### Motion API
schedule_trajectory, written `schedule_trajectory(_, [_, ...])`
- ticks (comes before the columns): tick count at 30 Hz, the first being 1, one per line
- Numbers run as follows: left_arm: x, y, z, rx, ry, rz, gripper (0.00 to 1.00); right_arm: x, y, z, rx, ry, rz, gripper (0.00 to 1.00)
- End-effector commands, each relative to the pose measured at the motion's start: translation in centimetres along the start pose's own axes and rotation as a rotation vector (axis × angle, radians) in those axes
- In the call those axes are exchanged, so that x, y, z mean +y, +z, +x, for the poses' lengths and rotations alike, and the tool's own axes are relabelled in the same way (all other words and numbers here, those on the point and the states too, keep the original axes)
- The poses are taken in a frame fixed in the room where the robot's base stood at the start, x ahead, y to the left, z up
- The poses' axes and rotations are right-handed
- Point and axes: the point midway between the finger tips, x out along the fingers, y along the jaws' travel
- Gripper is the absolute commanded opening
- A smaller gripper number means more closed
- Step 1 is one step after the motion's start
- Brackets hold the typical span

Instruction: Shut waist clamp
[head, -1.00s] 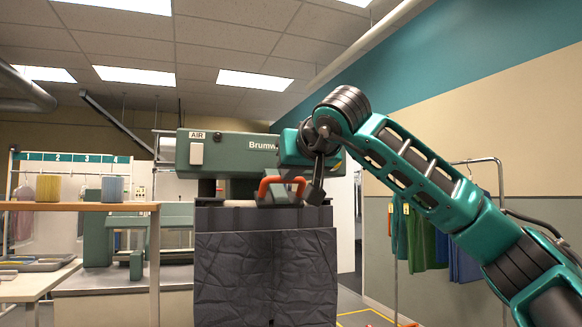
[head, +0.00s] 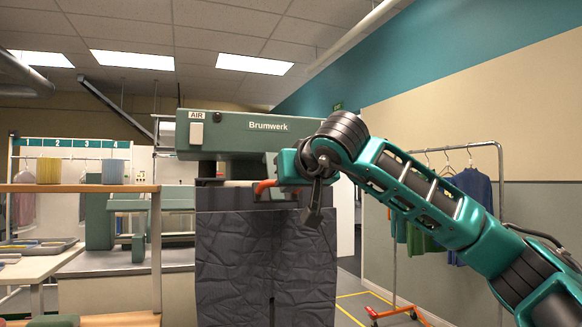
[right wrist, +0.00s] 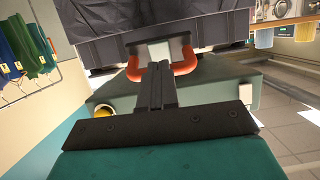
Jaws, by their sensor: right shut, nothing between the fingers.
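The waist clamp's orange handle (head: 264,187) shows below the green machine head marked Brumwerk, at the top of a dark grey garment (head: 265,262). In the right wrist view the fingers (right wrist: 155,72) are shut and empty. The orange handle (right wrist: 184,66) curves round on both sides of their tips, in front of a pale block (right wrist: 159,53). I cannot tell whether the fingers touch the handle. The clamp's jaw is mostly hidden. My left gripper is out of view.
A wooden shelf (head: 80,188) with thread cones stands at the left, by a table with a tray (head: 35,248). A garment rail (head: 499,175) with clothes stands at the right behind my right arm. Yellow floor lines (head: 350,312) mark open floor there.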

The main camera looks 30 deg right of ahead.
Motion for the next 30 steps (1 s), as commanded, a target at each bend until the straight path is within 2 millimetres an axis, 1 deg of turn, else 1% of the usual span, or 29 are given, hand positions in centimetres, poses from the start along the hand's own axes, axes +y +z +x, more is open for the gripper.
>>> schedule_trajectory(1, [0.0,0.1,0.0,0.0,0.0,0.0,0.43,0.0,0.8,0.5,-0.004,0.001,-0.001,0.0])
schedule_trajectory(3, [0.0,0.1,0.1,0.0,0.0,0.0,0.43,0.0,1.4,1.1,-0.004,0.0,0.0,0.0])
schedule_trajectory(12, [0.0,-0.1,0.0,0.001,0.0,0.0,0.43,0.1,3.3,3.4,-0.003,0.001,0.0,0.0])
schedule_trajectory(21, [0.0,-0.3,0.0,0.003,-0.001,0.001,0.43,0.1,4.0,4.7,-0.001,0.001,0.001,0.0])
schedule_trajectory(30, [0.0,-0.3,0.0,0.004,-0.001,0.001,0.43,0.1,4.2,4.9,0.0,0.0,0.001,0.0])
